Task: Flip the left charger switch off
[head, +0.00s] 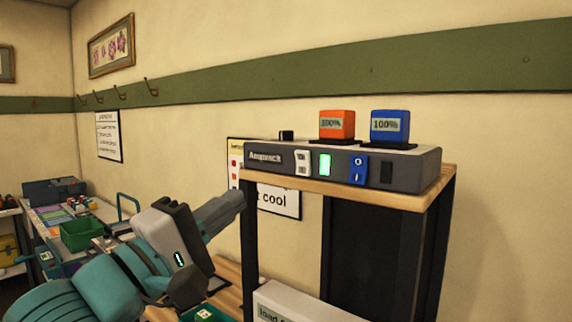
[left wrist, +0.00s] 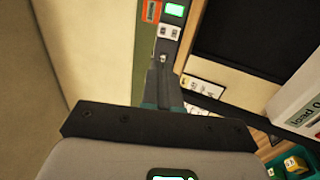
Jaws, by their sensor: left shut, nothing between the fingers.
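The grey charger (head: 345,150) sits on the wooden top of a dark stand. Its left switch is a white rocker (head: 303,163), with a lit green light (head: 324,165) to its right. A blue rocker switch (head: 358,169) is further right, beside a dark light. The white rocker also shows in the left wrist view (left wrist: 165,31), beyond my fingertips. My left gripper (head: 240,197) is shut and empty, below and left of the charger's front, apart from the white switch. Its fingers show in the left wrist view (left wrist: 162,72). My right gripper is in neither view.
An orange block (head: 337,124) and a blue block (head: 390,126), both reading 100%, stand on the charger. The stand's wooden top edge (head: 400,197) and dark leg (head: 249,245) are close to my left gripper. A wall sign (head: 285,203) is partly hidden behind the stand.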

